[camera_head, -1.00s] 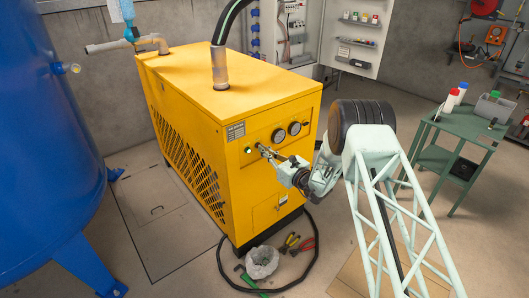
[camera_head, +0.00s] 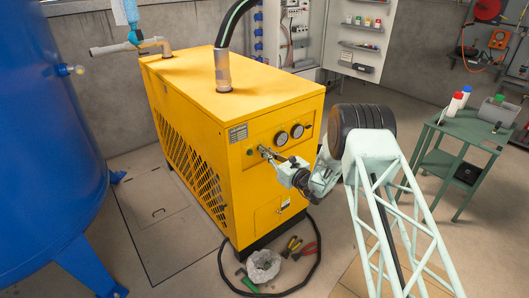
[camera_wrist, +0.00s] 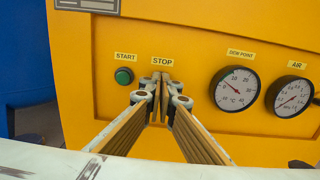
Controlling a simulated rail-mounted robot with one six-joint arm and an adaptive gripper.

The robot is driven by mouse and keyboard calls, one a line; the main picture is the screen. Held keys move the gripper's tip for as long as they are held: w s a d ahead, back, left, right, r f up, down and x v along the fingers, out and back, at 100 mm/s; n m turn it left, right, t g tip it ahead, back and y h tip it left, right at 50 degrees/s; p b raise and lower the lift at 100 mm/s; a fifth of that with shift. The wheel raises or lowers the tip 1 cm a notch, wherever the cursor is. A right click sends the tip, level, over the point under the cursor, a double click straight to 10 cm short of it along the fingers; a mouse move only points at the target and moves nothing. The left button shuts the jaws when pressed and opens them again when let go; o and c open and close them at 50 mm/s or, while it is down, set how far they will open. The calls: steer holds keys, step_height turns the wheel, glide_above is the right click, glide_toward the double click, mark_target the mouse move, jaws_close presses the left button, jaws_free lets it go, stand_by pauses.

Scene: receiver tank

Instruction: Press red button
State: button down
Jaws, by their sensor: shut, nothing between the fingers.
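The yellow machine (camera_head: 195,130) carries the button panel on its front face. In the wrist view, my gripper (camera_wrist: 161,78) is shut and empty, with its fingertips at the panel directly below the STOP label (camera_wrist: 162,62). No red button shows; the fingertips cover the spot under that label. I cannot tell whether they touch the panel. The green button (camera_wrist: 124,76) under the START label (camera_wrist: 125,57) sits just left of the fingertips. In the head view, my gripper (camera_head: 264,151) reaches the panel right of the green button (camera_head: 250,152).
Two round gauges, DEW POINT (camera_wrist: 237,89) and AIR (camera_wrist: 292,96), sit right of my fingers. A black hose (camera_head: 318,245), pliers (camera_head: 292,244) and a clear bag (camera_head: 263,265) lie on the floor. A blue tank (camera_head: 45,150) stands left, a green cart (camera_head: 470,128) right.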

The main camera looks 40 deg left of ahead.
steer(key=shift+r, duration=0.25)
steer(key=s+d+p, duration=0.1)
steer(key=s+d, duration=0.1)
steer(key=d, duration=1.1)
steer(key=shift+s+d+f+p, duration=0.2)
steer(key=shift+s+d+p, duration=0.15)
steer(key=shift+r, duration=0.1)
